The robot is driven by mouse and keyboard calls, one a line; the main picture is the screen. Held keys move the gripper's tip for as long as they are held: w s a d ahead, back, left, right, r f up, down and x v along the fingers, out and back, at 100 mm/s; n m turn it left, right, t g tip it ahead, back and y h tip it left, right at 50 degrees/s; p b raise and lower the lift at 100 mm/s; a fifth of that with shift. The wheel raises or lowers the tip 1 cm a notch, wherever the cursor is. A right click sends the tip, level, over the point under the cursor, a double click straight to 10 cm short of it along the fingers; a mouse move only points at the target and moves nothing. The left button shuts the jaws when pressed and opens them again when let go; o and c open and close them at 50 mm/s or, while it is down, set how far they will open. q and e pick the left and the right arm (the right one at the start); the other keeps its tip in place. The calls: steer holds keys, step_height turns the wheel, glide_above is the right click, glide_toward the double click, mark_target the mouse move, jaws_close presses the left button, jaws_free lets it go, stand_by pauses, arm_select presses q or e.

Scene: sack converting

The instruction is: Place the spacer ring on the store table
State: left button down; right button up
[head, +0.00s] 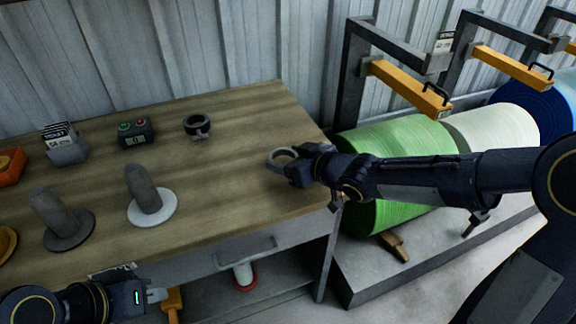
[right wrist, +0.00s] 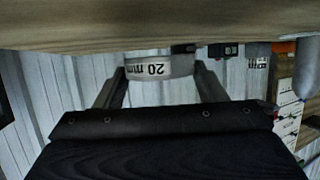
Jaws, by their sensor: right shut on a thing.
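The spacer ring (head: 281,155) is grey and is held at the right end of the wooden store table (head: 235,110). In the right wrist view the ring (right wrist: 155,67) carries a "20 mm" label, upside down, and sits between the two fingers. My right gripper (head: 291,167) is shut on it. The ring is at or just above the table top; I cannot tell whether it touches. My left gripper (head: 157,295) is low in front of the table, away from the ring, and its finger gap is unclear.
A dark ring-shaped clamp (head: 197,126), a button box (head: 135,133) and a ticket holder (head: 66,147) stand toward the back. Two grey posts on round bases, one dark (head: 68,238) and one white (head: 165,212), stand at the front left. The table's middle is clear.

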step_height(320, 180, down, 2)
steer(key=shift+a+f+b, duration=0.1)
steer(key=shift+f+b, duration=0.1)
steer(key=shift+b, duration=0.1)
arm_select(q)
steer(key=shift+f, duration=0.6)
arm_select(e)
steer(key=shift+r, duration=0.1)
steer(key=o, duration=0.7)
steer(key=shift+f, duration=0.2)
steer(key=o, duration=0.5)
arm_select(q)
steer(key=shift+f, duration=0.1)
